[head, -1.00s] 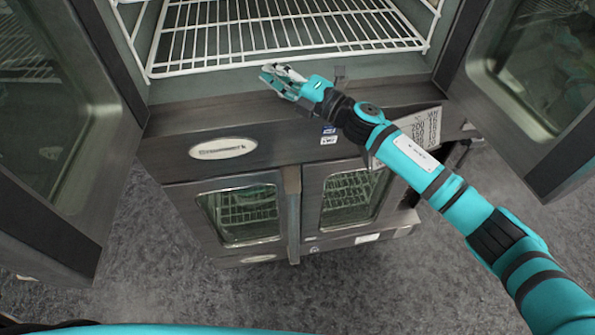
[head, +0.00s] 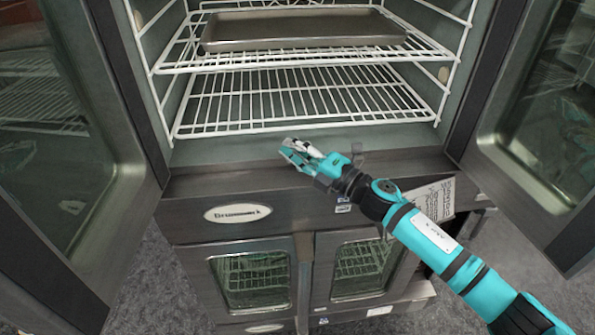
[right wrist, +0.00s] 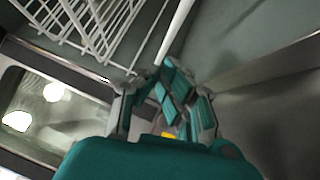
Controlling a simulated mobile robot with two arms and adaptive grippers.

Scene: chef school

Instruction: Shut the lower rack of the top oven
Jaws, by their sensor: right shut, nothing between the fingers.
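The top oven (head: 185,185) stands with both doors open. Its lower rack (head: 300,101), a white wire grid, lies level inside the cavity, its front edge near the opening. My right gripper (head: 288,152) is shut and empty, just below and in front of that front edge in the head view; I cannot tell whether it touches. In the right wrist view the gripper's fingers (right wrist: 172,100) are close together, with white rack wires (right wrist: 95,25) up and to the left. My left gripper is not in view.
An upper rack (head: 425,55) above holds a metal baking tray (head: 300,28). The open left door (head: 110,110) and right door (head: 480,150) flank the opening. A lower oven with shut glass doors (head: 252,283) sits beneath. Grey floor shows around it.

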